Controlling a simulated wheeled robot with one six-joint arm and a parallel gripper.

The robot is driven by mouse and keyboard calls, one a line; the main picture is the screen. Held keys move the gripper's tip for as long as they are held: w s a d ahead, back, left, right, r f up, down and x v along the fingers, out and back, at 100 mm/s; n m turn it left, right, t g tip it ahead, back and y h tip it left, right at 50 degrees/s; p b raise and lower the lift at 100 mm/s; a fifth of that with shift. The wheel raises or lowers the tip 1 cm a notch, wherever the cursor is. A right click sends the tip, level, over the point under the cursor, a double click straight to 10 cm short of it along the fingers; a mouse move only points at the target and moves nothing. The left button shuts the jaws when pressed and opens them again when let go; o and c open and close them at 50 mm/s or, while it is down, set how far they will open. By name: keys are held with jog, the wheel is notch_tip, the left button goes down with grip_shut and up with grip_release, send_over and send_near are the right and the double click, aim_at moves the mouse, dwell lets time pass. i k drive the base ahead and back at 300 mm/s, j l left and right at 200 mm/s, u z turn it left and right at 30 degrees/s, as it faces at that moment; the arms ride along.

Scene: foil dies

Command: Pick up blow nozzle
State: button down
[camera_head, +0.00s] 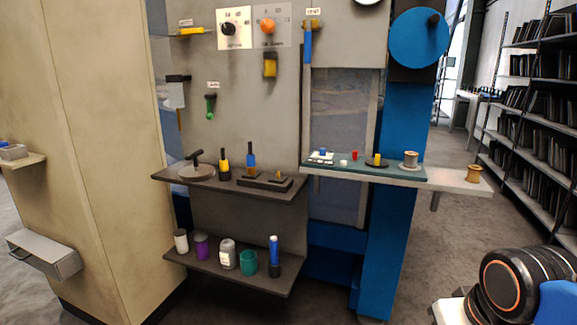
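I cannot tell for sure which thing is the blow nozzle. On the upper dark shelf (205,180), a blue tool with a thin dark upright tip (250,160) stands at the back. Left of it stands a yellow and black piece with a narrow top (224,166). A green-handled piece (210,106) hangs on the grey panel under a small label. A yellow block-like piece (270,66) hangs further right. My arm shows in part at the lower right; my gripper is not in view.
The upper shelf also holds a round plate with a handle (196,166) and a dark block (265,180). Several cups and cans stand on the lower shelf (215,276). A teal ledge (340,170) with small parts juts out right. A beige column (95,150) stands left.

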aim_at(274, 245)
jog(key=i+j, duration=0.1)
jog(key=j, duration=0.4)
jog(key=i+j, duration=0.15)
jog(key=j, duration=0.4)
jog(key=i+j, duration=0.1)
jog(key=j, duration=0.4)
jog(key=z, duration=0.05)
